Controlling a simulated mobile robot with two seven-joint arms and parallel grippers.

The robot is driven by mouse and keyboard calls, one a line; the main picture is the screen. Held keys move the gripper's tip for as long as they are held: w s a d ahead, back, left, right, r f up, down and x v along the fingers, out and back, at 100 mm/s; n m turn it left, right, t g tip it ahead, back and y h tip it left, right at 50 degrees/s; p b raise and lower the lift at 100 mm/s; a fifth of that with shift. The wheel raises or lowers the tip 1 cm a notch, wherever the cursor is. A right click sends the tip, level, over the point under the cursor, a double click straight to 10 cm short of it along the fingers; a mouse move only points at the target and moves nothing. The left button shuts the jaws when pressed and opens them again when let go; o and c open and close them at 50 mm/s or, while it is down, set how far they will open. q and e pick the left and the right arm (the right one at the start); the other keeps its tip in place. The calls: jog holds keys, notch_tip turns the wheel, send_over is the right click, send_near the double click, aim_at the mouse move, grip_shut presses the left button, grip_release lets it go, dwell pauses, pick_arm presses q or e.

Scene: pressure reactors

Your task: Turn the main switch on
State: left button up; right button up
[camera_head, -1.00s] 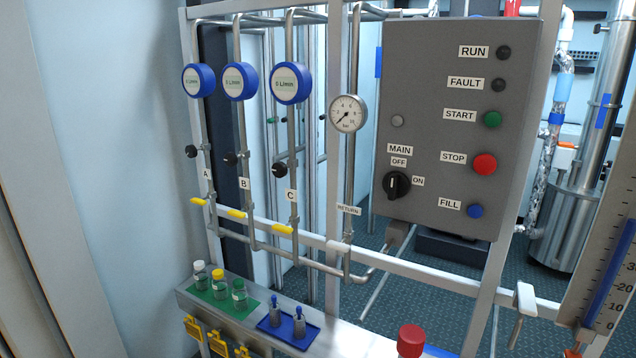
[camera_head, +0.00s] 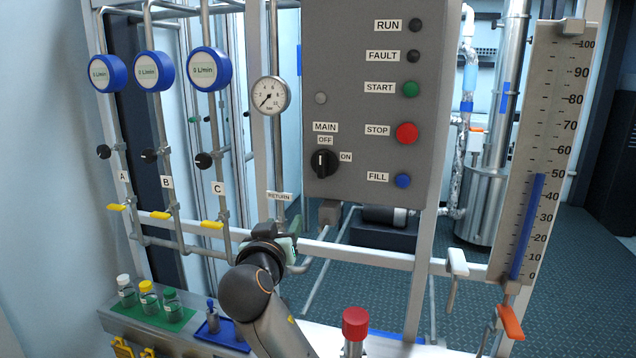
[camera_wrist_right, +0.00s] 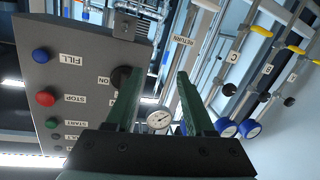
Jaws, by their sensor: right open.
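The main switch (camera_head: 323,163) is a black rotary knob at the lower left of the grey control box (camera_head: 350,80). Its handle looks upright, towards the OFF label above it; the ON label is to its right. My right gripper (camera_head: 292,233) is below and a little left of the switch in the head view, apart from it. In the right wrist view the gripper (camera_wrist_right: 161,76) is open with nothing between its green fingers. The switch (camera_wrist_right: 121,77) shows there beside the left finger, which partly covers it. My left gripper is in neither view.
The box also carries a green START button (camera_head: 411,89), a red STOP button (camera_head: 407,132) and a blue FILL button (camera_head: 403,181). A pressure gauge (camera_head: 271,95) and RETURN pipe stand left of the box. A horizontal rail (camera_head: 385,256) runs below it.

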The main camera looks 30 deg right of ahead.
aim_at(320, 161)
notch_tip(320, 161, up, 9)
jog(key=s+d+m+g+h, duration=0.2)
jog(key=s+d+m+h, duration=0.1)
jog(key=m, duration=0.1)
jog(key=x, duration=0.4)
jog(key=p+x, duration=0.1)
jog(key=x, duration=0.2)
jog(key=p+x, duration=0.1)
jog(key=x, duration=0.3)
jog(key=shift+w+r, duration=0.2)
jog(key=shift+w, duration=0.35)
jog(key=shift+a, duration=0.1)
grip_shut()
